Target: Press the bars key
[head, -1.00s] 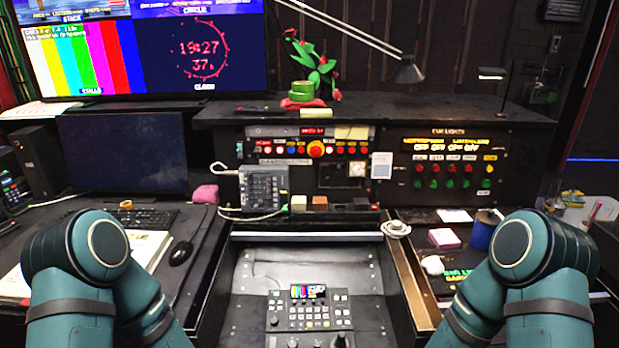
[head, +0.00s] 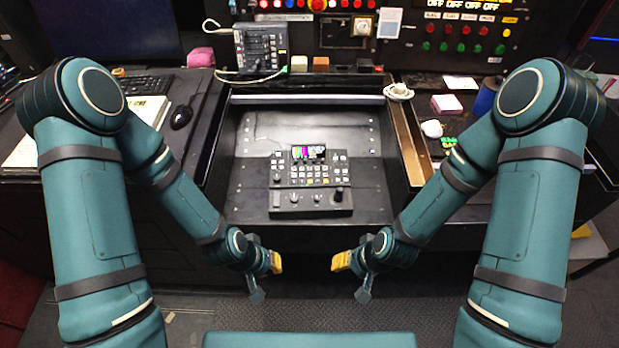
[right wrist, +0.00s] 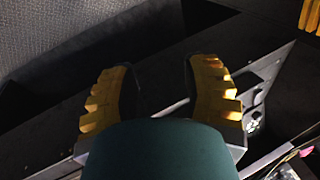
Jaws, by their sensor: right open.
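A small black control panel (head: 311,198) with rows of keys, a joystick and a small screen (head: 308,152) lies in the recessed desk bay. The screen shows colour bars. The key labels are too small to read, so I cannot tell which is the bars key. My left gripper (head: 277,262) hangs in front of the bay, below the panel in the head view; its jaw opening does not show. My right gripper (head: 341,262) hangs to its right, also apart from the panel. In the right wrist view its yellow fingers (right wrist: 160,90) are spread with nothing between them.
A keyboard (head: 143,85) and mouse (head: 181,117) lie on the left desk. A grey box with keys (head: 261,50) stands behind the bay. A coiled white cable (head: 399,91) sits at its back right corner.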

